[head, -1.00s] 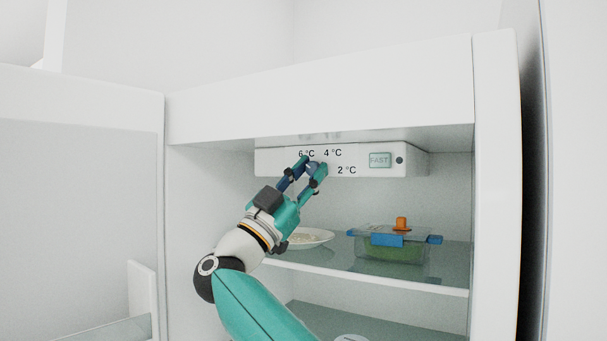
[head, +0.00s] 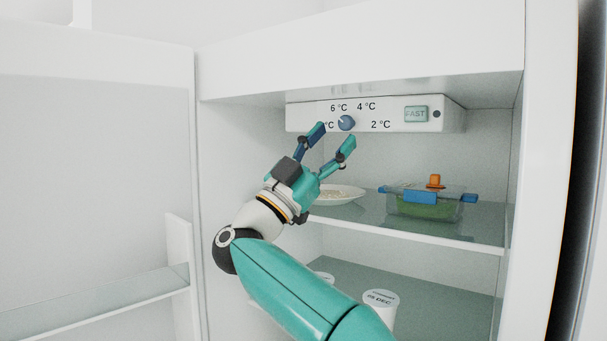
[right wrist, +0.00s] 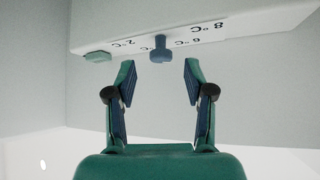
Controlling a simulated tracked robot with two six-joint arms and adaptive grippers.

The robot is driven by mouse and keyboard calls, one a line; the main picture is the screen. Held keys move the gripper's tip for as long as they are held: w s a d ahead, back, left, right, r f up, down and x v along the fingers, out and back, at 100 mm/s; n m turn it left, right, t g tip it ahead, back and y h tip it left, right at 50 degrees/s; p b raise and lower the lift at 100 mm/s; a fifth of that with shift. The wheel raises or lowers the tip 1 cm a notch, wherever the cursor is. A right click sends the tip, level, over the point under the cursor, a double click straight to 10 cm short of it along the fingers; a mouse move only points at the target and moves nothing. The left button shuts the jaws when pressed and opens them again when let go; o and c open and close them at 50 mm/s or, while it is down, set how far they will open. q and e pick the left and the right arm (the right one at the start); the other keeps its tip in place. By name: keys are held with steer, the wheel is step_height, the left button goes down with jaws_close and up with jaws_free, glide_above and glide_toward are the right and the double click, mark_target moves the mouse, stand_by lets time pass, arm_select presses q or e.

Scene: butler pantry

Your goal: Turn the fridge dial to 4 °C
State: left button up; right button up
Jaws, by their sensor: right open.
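The fridge dial (head: 347,123) is a small blue knob on the white control panel (head: 300,117) under the fridge ceiling. Labels 6 °C, 4 °C and 2 °C stand around it, and another label at its left is partly hidden by a finger. I cannot make out where the dial points. My right gripper (head: 332,137) is open and empty, just below and in front of the dial, apart from it. In the right wrist view the dial (right wrist: 161,48) stands beyond the gap between the open fingertips (right wrist: 160,72). My left gripper is out of view.
A FAST button (head: 416,114) sits on the panel's right. Below, a glass shelf (head: 450,233) holds a white plate (head: 345,197) and a lidded container (head: 420,208) with blue clips. A white-lidded jar (head: 381,302) stands lower. The open door (head: 95,150) is at left.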

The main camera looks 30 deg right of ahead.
steer(key=v, duration=0.8)
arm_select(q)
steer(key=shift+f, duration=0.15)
arm_select(e)
steer(key=shift+s, duration=0.15)
